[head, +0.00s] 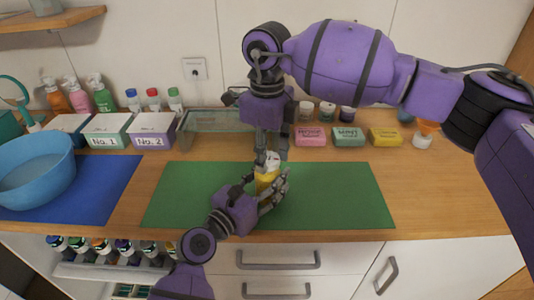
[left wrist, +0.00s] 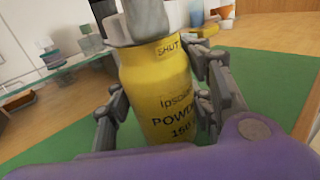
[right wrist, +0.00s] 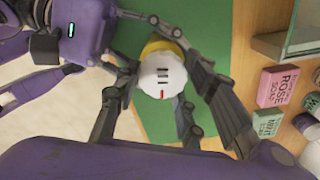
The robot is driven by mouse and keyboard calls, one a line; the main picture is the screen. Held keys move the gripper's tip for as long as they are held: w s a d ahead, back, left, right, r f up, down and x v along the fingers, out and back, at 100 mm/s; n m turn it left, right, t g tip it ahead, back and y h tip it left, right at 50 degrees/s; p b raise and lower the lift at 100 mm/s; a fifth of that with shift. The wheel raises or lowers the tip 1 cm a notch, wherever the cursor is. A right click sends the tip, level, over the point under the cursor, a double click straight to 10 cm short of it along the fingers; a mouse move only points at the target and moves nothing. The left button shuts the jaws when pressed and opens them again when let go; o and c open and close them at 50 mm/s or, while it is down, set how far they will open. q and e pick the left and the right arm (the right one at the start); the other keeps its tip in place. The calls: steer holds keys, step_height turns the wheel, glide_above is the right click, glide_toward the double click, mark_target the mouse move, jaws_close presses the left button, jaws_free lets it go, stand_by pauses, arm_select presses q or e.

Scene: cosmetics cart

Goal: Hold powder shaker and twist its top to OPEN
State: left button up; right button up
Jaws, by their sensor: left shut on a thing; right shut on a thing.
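The powder shaker has a yellow body (head: 264,184) and a white top (head: 272,158), and stands upright over the green mat (head: 335,195). My left gripper (head: 270,190) is shut around the yellow body from the front. In the left wrist view the body (left wrist: 158,85) shows black lettering, with "SHUT" near its upper rim, below the white top (left wrist: 147,20). My right gripper (head: 270,154) points down from above and is shut on the white top. In the right wrist view the top (right wrist: 162,72) shows dark slots and a red mark. The shaker's base is hidden.
A blue basin (head: 35,175) on a blue mat is at the left. Soap boxes (head: 348,137) and jars line the back right. The right side of the counter is clear.

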mark_target(268, 159)
steer(key=shift+d, duration=0.1)
stand_by(0.5)
steer(key=o, duration=1.1)
steer(key=shift+r, duration=0.15)
step_height(268, 159, up, 12)
steer(key=shift+f, duration=0.1)
arm_select(q)
steer(key=o, duration=1.3)
steer(key=shift+o, duration=0.2)
steer(key=shift+a, duration=0.1)
